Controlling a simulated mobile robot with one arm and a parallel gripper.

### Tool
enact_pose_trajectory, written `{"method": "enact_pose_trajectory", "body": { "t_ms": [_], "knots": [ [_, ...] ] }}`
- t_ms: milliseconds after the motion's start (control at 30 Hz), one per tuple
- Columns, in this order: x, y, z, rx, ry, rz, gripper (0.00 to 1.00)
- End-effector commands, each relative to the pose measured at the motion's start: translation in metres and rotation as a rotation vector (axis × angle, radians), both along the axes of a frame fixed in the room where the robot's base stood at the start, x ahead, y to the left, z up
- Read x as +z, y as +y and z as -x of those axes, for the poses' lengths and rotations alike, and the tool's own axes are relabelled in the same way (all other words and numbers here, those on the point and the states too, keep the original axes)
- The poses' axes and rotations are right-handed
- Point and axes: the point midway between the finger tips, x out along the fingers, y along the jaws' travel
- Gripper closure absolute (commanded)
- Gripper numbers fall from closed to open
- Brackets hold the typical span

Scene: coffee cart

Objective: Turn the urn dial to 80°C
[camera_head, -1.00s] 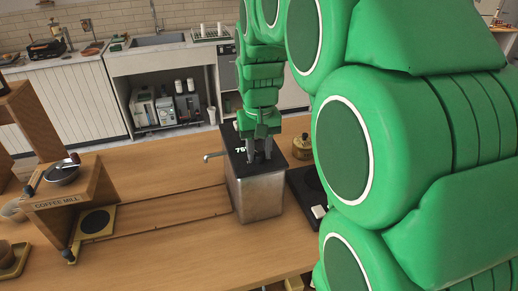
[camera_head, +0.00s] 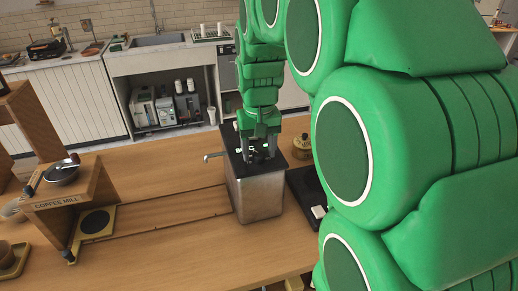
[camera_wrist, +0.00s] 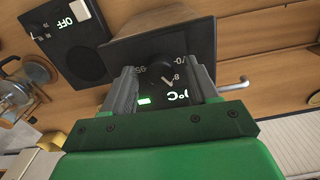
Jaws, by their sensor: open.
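The urn (camera_head: 258,195) is a metal box with a black top and a spout on its left side, standing on the wooden counter. In the wrist view its black top (camera_wrist: 195,40) carries a dark round dial (camera_wrist: 155,77) with a white pointer mark, and several scale figures, among them 70 and 95. A lit display ending in °C (camera_wrist: 178,95) is partly hidden by my gripper, so its number is unreadable. A small green light glows beside it. My gripper (camera_head: 260,151) is open above the urn's top, its fingers (camera_wrist: 163,78) on either side of the dial; contact cannot be told.
A black scale-like device (camera_head: 306,192) stands right of the urn, and its display reads OFF in the wrist view (camera_wrist: 66,22). The coffee mill stand (camera_head: 62,205) is at the left. The counter between is mostly clear.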

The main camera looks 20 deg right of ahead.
Motion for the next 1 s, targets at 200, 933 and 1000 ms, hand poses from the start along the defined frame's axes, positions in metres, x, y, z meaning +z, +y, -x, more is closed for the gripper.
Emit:
{"method": "enact_pose_trajectory", "body": {
  "t_ms": [200,933,1000],
  "knots": [
    [0.017,0.000,0.000,0.000,-0.001,0.000,0.41],
    [0.076,0.000,0.000,-0.001,0.000,0.000,0.41],
    [0.076,0.000,0.000,-0.001,0.000,0.000,0.41]
  ]
}}
